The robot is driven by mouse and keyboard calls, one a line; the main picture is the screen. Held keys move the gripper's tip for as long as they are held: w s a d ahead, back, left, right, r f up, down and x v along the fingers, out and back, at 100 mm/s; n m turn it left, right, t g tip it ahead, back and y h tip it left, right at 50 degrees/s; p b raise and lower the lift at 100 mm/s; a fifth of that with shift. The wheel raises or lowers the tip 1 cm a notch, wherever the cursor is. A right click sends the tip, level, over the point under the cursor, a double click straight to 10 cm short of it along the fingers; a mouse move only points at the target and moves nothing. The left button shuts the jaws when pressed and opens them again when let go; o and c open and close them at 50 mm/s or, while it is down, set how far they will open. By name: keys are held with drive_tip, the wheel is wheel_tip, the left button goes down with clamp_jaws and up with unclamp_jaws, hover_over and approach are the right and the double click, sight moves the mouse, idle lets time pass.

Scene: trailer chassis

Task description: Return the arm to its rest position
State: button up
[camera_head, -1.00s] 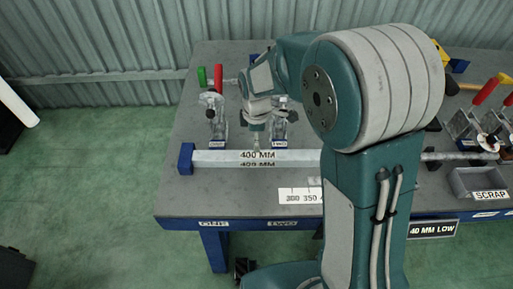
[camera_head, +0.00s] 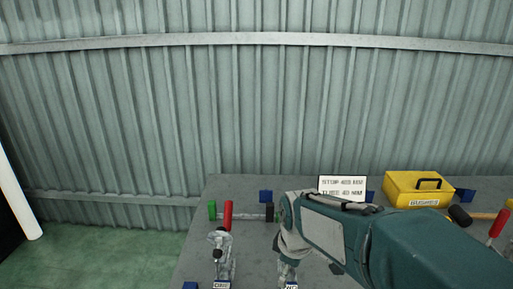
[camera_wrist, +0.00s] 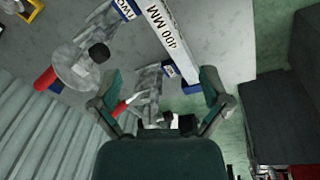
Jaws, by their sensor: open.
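My arm (camera_head: 330,230) is teal and grey and reaches in from the lower right of the head view over the bench. My gripper (camera_wrist: 162,76) shows in the wrist view with its two fingers spread and nothing held between them. Beyond the fingers is a grey metal clamp (camera_wrist: 150,84) with a red handle; I cannot tell whether they touch. In the head view the fingers are hidden or out of frame.
The grey bench (camera_head: 240,187) carries clamp one (camera_head: 221,252) with a red handle, a yellow box (camera_head: 410,188) and a white sign (camera_head: 342,186). The bar marked 400 MM (camera_wrist: 172,38) lies beyond the fingers. A corrugated wall (camera_head: 250,110) stands behind. Green floor is at left.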

drive_tip(key=s+d+r+m+t, duration=0.2)
drive_tip(key=s+d+r+m, duration=0.1)
drive_tip(key=s+m, duration=0.3)
drive_tip(key=s+d+r+m+t, duration=0.1)
drive_tip(key=s+d+r+m, duration=0.2)
drive_tip(key=s, duration=0.6)
drive_tip(key=shift+s+d+r+m+t, duration=0.35)
drive_tip(key=shift+d+m, duration=0.65)
drive_tip(key=shift+m, duration=0.6)
drive_tip(key=shift+w, duration=0.1)
